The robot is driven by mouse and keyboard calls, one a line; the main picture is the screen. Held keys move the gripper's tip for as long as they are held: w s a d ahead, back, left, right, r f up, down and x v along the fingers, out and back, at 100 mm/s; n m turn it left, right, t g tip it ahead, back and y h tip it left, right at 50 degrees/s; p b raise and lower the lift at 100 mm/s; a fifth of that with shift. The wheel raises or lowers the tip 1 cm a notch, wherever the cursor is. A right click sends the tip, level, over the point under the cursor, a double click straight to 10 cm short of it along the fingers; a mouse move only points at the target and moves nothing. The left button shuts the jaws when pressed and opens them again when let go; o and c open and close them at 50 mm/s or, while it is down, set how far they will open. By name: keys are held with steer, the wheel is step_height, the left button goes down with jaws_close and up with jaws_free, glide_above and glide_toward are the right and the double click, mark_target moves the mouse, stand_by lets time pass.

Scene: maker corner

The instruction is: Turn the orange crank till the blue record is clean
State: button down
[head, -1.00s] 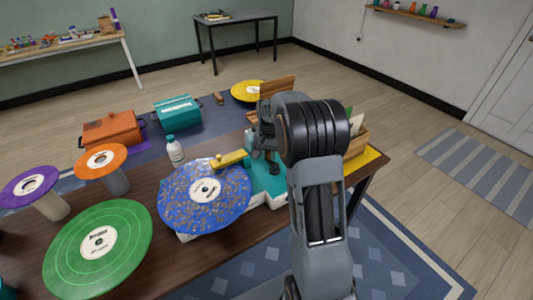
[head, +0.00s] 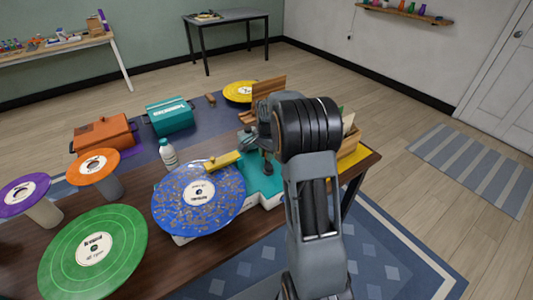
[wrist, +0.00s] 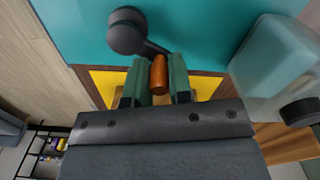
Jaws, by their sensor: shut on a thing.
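The blue record (head: 175,205) lies flat on the teal and white machine (head: 262,180), with brown specks still over much of its face. A yellow bar (head: 222,161) reaches over its far edge. My gripper (wrist: 159,78) is shut on the orange crank's handle (wrist: 159,74), which sits between its two green fingers in the wrist view. A dark crank arm with a round hub (wrist: 126,32) runs to the handle, over the teal surface. In the head view, my own arm and wrist hide the crank and most of the gripper.
A white bottle (head: 168,154) stands just behind the blue record. A green record (head: 60,262), an orange record (head: 75,170) and a purple record (head: 12,200) are at the left. A pale jug (wrist: 270,60) is close to my gripper's right in the wrist view.

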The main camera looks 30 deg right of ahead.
stand_by(0.3)
steer(key=c, duration=1)
jaws_free()
step_height(320, 180, up, 14)
steer(key=shift+f+p, duration=0.1)
steer(key=shift+p, duration=0.2)
